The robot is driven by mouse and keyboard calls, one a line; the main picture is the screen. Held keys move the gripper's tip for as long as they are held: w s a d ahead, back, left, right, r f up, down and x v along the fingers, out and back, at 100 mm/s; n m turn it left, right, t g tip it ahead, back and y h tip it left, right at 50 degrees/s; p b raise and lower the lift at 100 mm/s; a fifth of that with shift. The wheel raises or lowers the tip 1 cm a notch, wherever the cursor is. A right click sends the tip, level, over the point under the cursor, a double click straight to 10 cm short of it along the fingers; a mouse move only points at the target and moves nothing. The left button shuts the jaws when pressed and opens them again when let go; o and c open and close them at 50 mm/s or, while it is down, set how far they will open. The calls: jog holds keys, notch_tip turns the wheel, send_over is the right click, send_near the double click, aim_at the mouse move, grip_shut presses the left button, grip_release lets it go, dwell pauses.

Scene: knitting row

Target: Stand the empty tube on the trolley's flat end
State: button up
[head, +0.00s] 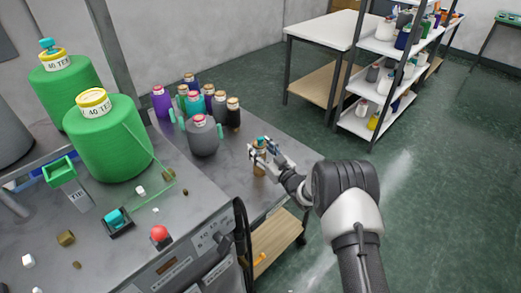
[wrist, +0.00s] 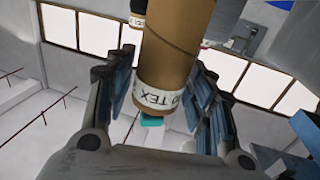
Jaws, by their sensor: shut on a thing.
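My gripper (head: 263,150) is shut on a brown cardboard tube (head: 259,168), above the right part of the trolley's grey top (head: 232,172). The tube looks about upright. I cannot tell whether its lower end touches the top. In the wrist view the bare tube (wrist: 175,52) sits between the two finger pads, with a white label band marked TEX near one end and a teal piece at that end. The tube's other end is out of the wrist view.
A grey cone (head: 203,138) and several coloured cones stand on the trolley left of my gripper. The machine at left carries large green cones (head: 105,145) and a red button (head: 160,234). A white table (head: 322,30) and a shelf rack stand behind. Bare trolley top surrounds the tube.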

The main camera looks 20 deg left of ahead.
jog(key=shift+f, duration=0.2)
jog(key=o, duration=1)
jog(key=shift+r, duration=0.15)
jog(key=shift+s+d, duration=0.2)
jog(key=shift+d, duration=0.15)
jog(key=p+v, duration=0.2)
jog(key=v, duration=0.9)
jog(key=shift+s+p, duration=0.15)
jog(key=shift+p, duration=0.25)
